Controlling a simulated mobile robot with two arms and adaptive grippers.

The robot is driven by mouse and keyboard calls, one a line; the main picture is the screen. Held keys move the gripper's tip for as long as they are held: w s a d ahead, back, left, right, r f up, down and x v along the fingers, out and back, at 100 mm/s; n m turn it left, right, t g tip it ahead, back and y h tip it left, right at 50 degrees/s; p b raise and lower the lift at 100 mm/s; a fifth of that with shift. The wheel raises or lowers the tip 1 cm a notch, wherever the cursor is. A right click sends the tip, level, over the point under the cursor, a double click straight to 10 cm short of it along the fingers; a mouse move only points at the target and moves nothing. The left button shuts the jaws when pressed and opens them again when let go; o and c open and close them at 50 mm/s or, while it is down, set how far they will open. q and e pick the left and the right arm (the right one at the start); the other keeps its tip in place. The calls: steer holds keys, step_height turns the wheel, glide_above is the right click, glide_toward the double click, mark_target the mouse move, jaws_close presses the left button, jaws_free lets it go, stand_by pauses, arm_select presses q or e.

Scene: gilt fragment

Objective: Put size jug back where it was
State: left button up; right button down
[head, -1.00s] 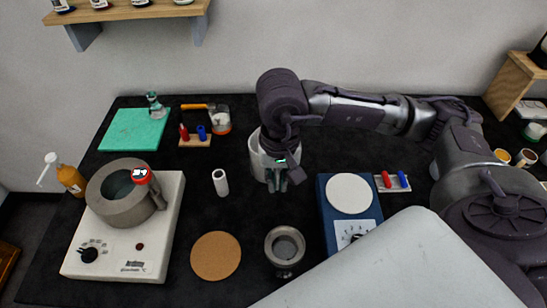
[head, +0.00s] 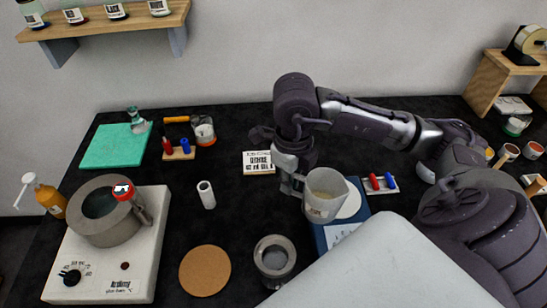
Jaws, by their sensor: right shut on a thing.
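The jug hides part of the scale. My left gripper is not in view.
A hot plate (head: 147,230) with a grey pot (head: 92,226) stands at left. Red and blue pieces (head: 374,182) are at right. The dark table around the card is clear.

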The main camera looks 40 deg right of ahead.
steer(key=shift+d+m, duration=0.35)
steer(key=shift+m, duration=1.15)
steer(key=w+a+f+p, duration=0.1)
steer(key=w+f, duration=0.1)
steer(key=w, duration=0.1)
steer(key=w+a+f+p, duration=0.1)
steer(key=w+f, duration=0.1)
steer(key=w, duration=0.2)
steer(key=w+a+f+p, duration=0.1)
steer(key=w+a+f, duration=0.1)
steer(key=w+f, duration=0.1)
steer(key=shift+w+f+p, duration=0.1)
steer(key=shift+w+p, duration=0.2)
steer(key=shift+w, duration=0.1)
step_height(320, 180, down, 3)
steer(key=shift+f+p, duration=0.1)
steer(key=shift+p, duration=0.55)
steer(key=shift+f, duration=0.35)
steer(key=shift+f, duration=0.15)
